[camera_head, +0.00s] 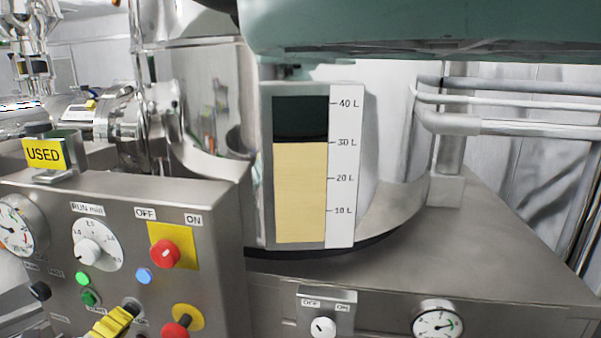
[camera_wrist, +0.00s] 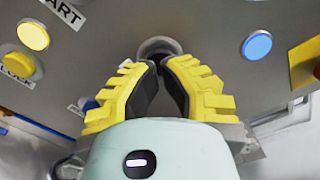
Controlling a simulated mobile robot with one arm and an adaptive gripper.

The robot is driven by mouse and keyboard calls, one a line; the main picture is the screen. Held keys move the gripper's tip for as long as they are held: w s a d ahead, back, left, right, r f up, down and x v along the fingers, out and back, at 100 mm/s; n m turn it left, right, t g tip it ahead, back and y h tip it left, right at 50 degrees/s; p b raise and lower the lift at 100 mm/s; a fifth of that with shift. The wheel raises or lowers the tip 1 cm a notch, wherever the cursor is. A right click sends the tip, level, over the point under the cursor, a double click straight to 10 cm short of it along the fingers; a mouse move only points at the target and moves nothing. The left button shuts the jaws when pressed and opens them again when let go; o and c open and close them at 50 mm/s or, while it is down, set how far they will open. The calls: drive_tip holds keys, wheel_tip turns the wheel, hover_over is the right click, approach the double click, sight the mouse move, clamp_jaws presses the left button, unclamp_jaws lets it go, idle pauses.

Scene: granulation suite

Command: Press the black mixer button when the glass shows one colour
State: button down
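The sight glass (camera_head: 300,190) on the vessel shows one even pale yellow fill up to about the 30 L mark, with a dark band above it. My gripper (camera_head: 128,312) is low at the front of the steel control panel, yellow fingers toward it. In the wrist view my gripper (camera_wrist: 159,62) has its fingertips drawn together and nothing shows between them. A round dark button with a metal ring (camera_wrist: 158,45) is straight ahead of the fingertips, partly hidden by them; it also shows in the head view (camera_head: 132,304). I cannot tell whether they touch.
The control panel (camera_head: 215,270) carries a red knob on a yellow plate (camera_head: 165,253), a blue lamp (camera_head: 144,276), a green lamp (camera_head: 82,278) and a dial (camera_head: 97,252). Another red knob (camera_head: 177,328) is right of my gripper. A yellow USED sign (camera_head: 43,154) stands above.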

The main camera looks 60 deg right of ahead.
drive_tip(key=shift+w+d, duration=0.15)
drive_tip(key=shift+d, duration=0.45)
drive_tip(key=shift+w+d+b, duration=0.1)
drive_tip(key=shift+d+b, duration=0.1)
drive_tip(key=shift+b, duration=0.1)
drive_tip(key=b+v, duration=0.1)
drive_tip(key=v, duration=0.6)
idle(0.3)
idle(1.1)
